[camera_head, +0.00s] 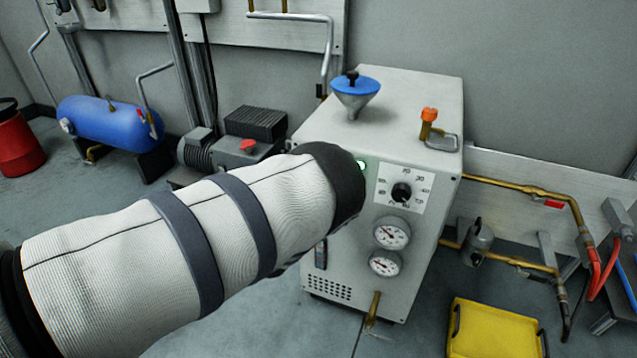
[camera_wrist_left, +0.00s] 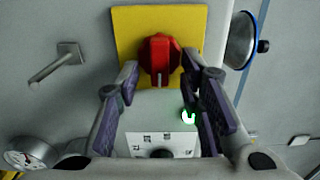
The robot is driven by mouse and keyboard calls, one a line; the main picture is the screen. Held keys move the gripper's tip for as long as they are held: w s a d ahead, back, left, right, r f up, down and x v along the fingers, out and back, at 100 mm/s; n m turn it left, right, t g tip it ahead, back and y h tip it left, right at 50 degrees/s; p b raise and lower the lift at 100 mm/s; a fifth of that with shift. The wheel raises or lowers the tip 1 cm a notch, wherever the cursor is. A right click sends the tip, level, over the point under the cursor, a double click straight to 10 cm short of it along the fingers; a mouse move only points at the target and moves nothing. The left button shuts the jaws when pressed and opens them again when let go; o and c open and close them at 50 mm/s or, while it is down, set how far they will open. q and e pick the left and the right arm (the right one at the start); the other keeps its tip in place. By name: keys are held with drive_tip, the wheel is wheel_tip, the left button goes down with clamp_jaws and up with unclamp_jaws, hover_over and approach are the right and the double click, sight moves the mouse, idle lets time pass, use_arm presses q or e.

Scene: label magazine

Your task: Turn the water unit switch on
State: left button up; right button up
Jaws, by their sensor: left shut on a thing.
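The water unit is a light grey cabinet (camera_head: 430,95) at the centre right of the head view. Its switch, a red knob (camera_wrist_left: 158,55) on a yellow plate (camera_wrist_left: 128,20), shows in the left wrist view; my sleeved left arm hides it in the head view. The knob's raised grip runs roughly upright in the wrist picture. My left gripper (camera_wrist_left: 161,68) is shut on the red knob, with one finger on each side. A small green light glows on the cabinet front (camera_head: 362,165). My right gripper is not in view.
A black dial (camera_head: 402,192) and two gauges (camera_head: 391,233) sit on the cabinet front. A blue funnel (camera_head: 356,90) and an orange-capped valve (camera_head: 429,118) are on top. Brass pipes run along the right, and a yellow case (camera_head: 494,330) lies on the floor.

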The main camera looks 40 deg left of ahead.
use_arm(q)
drive_tip(key=shift+s+f, duration=0.1)
drive_tip(key=o, duration=1.1)
drive_tip(key=shift+s, duration=0.1)
drive_tip(key=v, duration=1.1)
drive_tip(key=shift+s+d, duration=0.15)
drive_tip(key=shift+s, duration=0.25)
